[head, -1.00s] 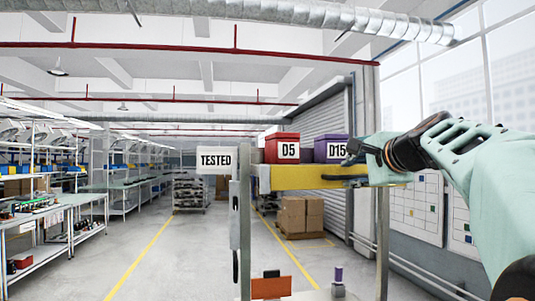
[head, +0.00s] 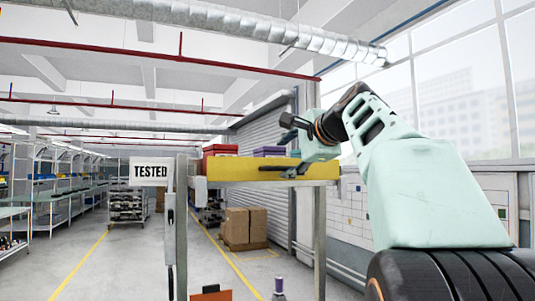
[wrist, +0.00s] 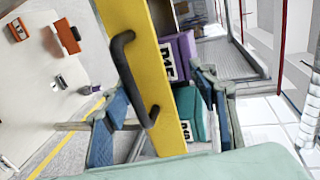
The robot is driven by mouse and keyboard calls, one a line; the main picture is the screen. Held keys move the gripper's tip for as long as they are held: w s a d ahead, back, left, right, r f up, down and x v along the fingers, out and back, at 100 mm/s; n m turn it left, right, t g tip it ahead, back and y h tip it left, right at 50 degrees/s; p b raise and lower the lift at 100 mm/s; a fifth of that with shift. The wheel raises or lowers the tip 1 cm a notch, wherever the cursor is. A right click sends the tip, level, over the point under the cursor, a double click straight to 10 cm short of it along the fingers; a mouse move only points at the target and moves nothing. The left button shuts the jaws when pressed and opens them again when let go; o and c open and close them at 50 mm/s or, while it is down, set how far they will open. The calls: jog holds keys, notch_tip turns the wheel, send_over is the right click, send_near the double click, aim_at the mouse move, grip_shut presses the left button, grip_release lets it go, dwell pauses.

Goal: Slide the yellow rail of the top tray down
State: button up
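The yellow rail (head: 232,170) runs along the front of the top tray. It hides the lower part of the red box (head: 221,151) and the purple box (head: 269,151) behind it. A black handle (head: 286,171) sits on the rail's front face. In the wrist view the handle (wrist: 133,78) and rail (wrist: 163,60) pass between the blue-padded fingers of my gripper (wrist: 163,90). The gripper is open, its fingers wide apart. Whether a finger touches the rail or handle cannot be told. In the head view my wrist hides most of the gripper.
A purple box (wrist: 178,55) and a teal box (wrist: 190,110) stand close behind the rail. A "TESTED" sign (head: 151,172) is left of the rail. An orange part (head: 207,292) is low on the surface below. Cardboard boxes (head: 245,227) stand on the floor beyond.

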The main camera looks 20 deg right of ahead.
jog(key=shift+s+r, duration=0.2)
jog(key=shift+r, duration=0.35)
jog(key=shift+c, duration=0.6)
jog(key=shift+s, duration=0.3)
jog(key=shift+c, duration=0.5)
jog(key=f+v, duration=0.1)
jog(key=v, duration=1)
jog(key=shift+s+b, duration=0.35)
jog(key=shift+s, duration=0.15)
jog(key=shift+a+r, duration=0.1)
jog(key=shift+r, duration=0.05)
jog(key=shift+f, duration=0.2)
